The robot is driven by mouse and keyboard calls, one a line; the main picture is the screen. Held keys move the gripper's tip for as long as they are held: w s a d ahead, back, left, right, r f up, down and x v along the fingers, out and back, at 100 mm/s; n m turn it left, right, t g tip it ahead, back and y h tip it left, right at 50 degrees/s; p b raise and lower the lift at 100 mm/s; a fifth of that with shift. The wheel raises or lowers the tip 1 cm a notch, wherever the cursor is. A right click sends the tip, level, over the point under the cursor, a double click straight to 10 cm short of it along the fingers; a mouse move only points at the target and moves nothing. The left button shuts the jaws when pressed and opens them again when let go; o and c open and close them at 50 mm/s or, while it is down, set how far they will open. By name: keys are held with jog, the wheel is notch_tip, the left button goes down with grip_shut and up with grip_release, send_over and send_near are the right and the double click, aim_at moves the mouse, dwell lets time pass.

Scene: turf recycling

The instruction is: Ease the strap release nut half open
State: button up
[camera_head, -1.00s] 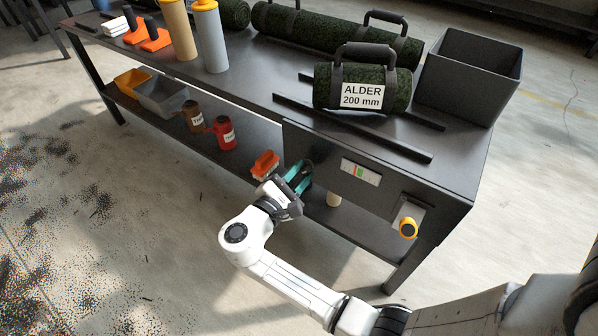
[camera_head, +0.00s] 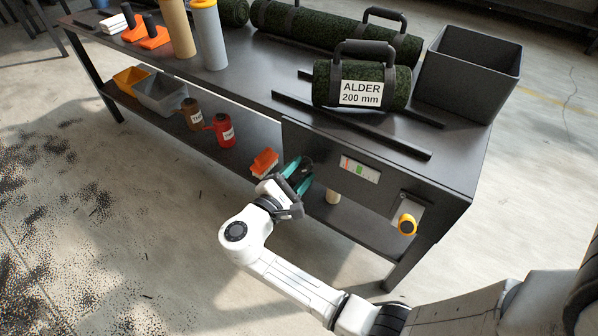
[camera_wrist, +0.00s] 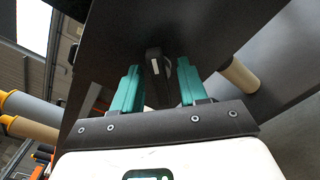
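The strap release nut appears to be the dark knob (camera_wrist: 155,82) with a pale mark, under the bench's front panel in the wrist view. My gripper (camera_wrist: 160,85) has its teal fingers on either side of the knob. Narrow dark gaps seem to show beside it, so I cannot tell whether the fingers touch it. In the head view my gripper (camera_head: 297,174) is at the left end of the front panel (camera_head: 315,150), and the nut is mostly hidden there. A gauge (camera_head: 360,169) with a red mark and a green band is on the panel, right of my gripper.
An orange-and-white brush-like object (camera_head: 264,162) lies on the lower shelf close to my gripper. A turf roll (camera_head: 393,88) labelled ALDER 200 mm rests on rails above, beside a dark bin (camera_head: 468,72).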

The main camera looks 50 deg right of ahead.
jog(key=a+p, duration=0.2)
jog(key=a, duration=0.8)
jog(key=shift+s+a+p, duration=0.15)
jog(key=shift+a+p, duration=0.25)
